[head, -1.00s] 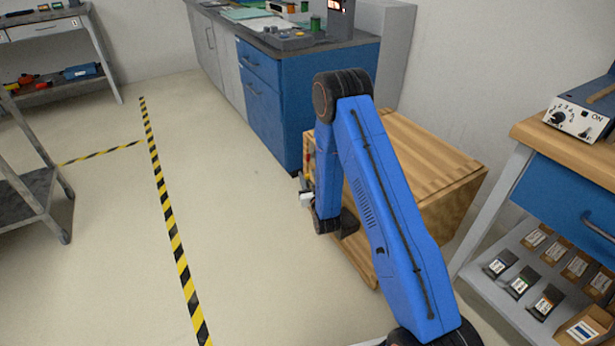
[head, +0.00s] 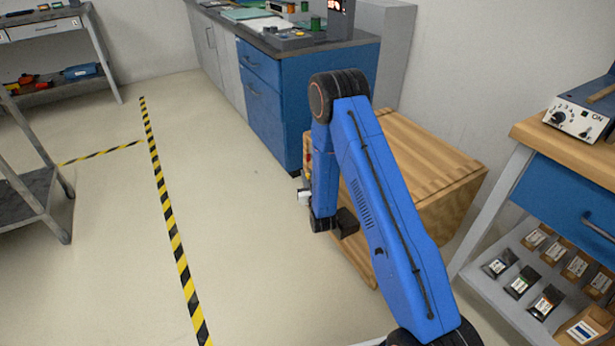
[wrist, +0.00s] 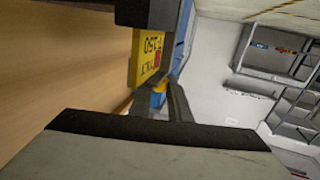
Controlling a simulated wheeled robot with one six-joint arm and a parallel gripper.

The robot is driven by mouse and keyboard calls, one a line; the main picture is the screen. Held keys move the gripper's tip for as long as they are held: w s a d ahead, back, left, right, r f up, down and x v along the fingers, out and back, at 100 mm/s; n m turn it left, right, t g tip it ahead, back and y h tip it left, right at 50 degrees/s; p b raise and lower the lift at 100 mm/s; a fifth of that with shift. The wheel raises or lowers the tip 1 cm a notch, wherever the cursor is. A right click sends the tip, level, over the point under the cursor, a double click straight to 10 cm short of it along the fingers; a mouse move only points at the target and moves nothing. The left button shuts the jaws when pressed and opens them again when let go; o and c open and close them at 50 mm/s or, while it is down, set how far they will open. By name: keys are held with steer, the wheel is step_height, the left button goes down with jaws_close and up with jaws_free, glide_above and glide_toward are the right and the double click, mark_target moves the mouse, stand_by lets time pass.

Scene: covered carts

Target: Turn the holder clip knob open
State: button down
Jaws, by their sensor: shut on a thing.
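In the wrist view, the two dark fingers of my gripper (wrist: 174,76) come in from above and below and are shut on a small part at the cart's side. I take this part to be the holder clip knob; the fingers hide most of it. A small yellow piece (wrist: 160,86) and a blue piece (wrist: 157,99) show beside the fingertips. A yellow label (wrist: 148,55) with black print is just behind. In the head view, my gripper is low at the front of the wooden covered cart (head: 425,160), and my arm hides the knob.
A blue cabinet bench (head: 285,100) stands behind the cart. At right is a workbench (head: 575,150) with a control box on top and small boxes on its lower shelf. Yellow-black floor tape (head: 165,210) runs at left. The floor between tape and cart is clear.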

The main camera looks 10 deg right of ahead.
steer(key=m+h, duration=0.1)
steer(key=h, duration=0.1)
steer(key=m+h, duration=0.2)
steer(key=h, duration=0.1)
steer(key=shift+a+g, duration=0.15)
steer(key=shift+g, duration=0.15)
steer(key=m+g+h, duration=0.1)
steer(key=m+h, duration=0.1)
steer(key=h, duration=0.1)
steer(key=m+g+h, duration=0.2)
steer(key=h, duration=0.1)
steer(key=shift+m, duration=0.3)
steer(key=m+g+h, duration=0.4)
steer(key=g, duration=0.1)
steer(key=shift+h, duration=0.4)
steer(key=shift+m+g+h, duration=1)
steer(key=shift+m+g, duration=0.8)
steer(key=shift+g, duration=0.9)
steer(key=c, duration=1.7)
jaws_free()
steer(key=shift+o, duration=0.2)
steer(key=v, duration=1.7)
